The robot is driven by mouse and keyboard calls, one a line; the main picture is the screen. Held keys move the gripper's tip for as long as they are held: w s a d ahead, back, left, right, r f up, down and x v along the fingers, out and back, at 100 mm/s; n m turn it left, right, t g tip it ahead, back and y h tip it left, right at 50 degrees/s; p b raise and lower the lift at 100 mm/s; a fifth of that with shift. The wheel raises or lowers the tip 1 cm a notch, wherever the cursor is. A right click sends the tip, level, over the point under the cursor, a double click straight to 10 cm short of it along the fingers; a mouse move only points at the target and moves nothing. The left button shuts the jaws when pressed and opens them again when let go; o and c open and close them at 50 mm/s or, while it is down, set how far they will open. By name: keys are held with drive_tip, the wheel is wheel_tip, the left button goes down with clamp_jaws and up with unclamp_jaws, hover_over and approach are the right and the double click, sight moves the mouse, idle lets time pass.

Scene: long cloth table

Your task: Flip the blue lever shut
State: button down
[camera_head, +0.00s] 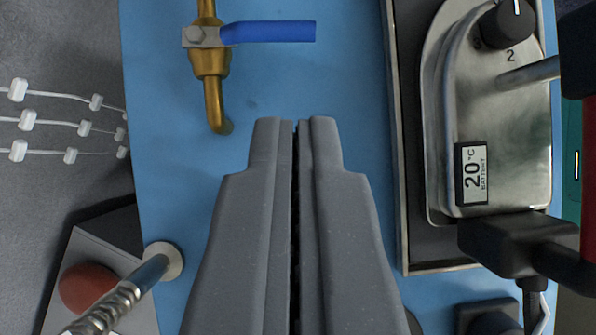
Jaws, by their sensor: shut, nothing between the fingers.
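The blue lever (274,31) is a flat blue handle on a brass valve (209,62) near the top of the view. It points to the right, across the line of the brass pipe, and is fixed by a grey nut at its left end. My gripper (296,122) is grey, and its two fingers are shut together with nothing between them. The fingertips appear below the lever in the picture and apart from it. Nothing hides the lever.
A metal device (495,120) with a black knob (507,22) and a "20 °C" label stands at right on a dark framed panel. White clips on wires (28,119) lie at left. A red button (87,288) and metal hose (110,300) are at lower left. Blue cloth around the lever is clear.

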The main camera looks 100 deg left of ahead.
drive_tip(key=shift+w+r+p, duration=0.5)
drive_tip(key=shift+r+p, duration=0.1)
drive_tip(key=shift+p, duration=0.85)
drive_tip(key=p, duration=0.2)
approach(282, 34)
drive_tip(key=shift+x, duration=3.5)
drive_tip(key=shift+b, duration=0.3)
